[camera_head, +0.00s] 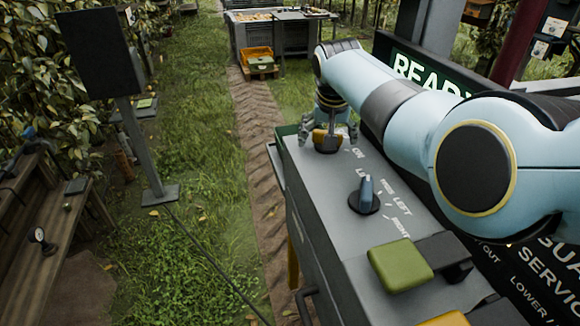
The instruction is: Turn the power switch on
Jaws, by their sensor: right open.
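The grey control box (315,185) stands at centre right, its sloping top printed with ON, LEFT and RIGHT. What appears to be the power switch, an orange-yellow knob (321,140) on a dark round base, sits at the far end near the ON label. My right gripper (329,136) is open and points down over this knob, with a finger on either side. I cannot tell whether the fingers touch it. The gripper partly hides the knob, so its setting is unclear. My left gripper is not in view.
A blue-grey selector knob (366,190) and a green block handle (400,267) sit nearer on the box. A READY sign (425,75) stands behind my right arm. A dark panel on a post (140,150) stands left on grass. An orange crate (257,55) is far back.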

